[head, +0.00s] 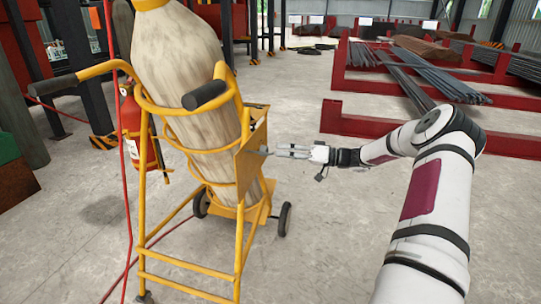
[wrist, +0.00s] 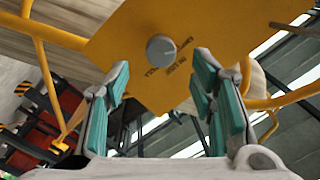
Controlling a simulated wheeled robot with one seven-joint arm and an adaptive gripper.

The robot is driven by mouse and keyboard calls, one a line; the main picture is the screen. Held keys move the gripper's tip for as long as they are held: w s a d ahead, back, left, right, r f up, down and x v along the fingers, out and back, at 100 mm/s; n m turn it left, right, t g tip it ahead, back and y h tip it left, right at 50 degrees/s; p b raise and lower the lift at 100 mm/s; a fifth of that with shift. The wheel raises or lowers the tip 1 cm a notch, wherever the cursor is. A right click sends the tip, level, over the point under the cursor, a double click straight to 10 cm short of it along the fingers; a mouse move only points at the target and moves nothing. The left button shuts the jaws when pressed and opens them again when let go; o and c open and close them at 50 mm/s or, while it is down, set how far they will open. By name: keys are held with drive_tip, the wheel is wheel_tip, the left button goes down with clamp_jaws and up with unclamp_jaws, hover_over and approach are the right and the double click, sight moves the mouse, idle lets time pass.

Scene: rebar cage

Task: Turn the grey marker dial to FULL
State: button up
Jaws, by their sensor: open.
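The grey marker dial (wrist: 161,47) is a round knob on a yellow plate (wrist: 215,25). Dark lettering is printed on the plate beside the dial, but it is too small and tilted to read surely. The plate also shows in the head view (head: 250,160), at the side of the yellow cart; the dial cannot be made out there. My gripper (head: 266,152) points at the plate from the right. In the wrist view its teal-padded fingers (wrist: 160,72) are open and empty, one to each side below the dial. I cannot tell any contact with it.
The yellow cart (head: 187,264) carries a large pale cylinder (head: 180,60) and stands on wheels. A red fire extinguisher (head: 133,125) hangs at its left. Red racks with steel bars (head: 425,75) stand at the back right. The floor between is clear.

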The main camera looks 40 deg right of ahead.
drive_tip(key=shift+b+x, duration=0.5)
drive_tip(key=shift+x, duration=2)
drive_tip(key=c, duration=1.2)
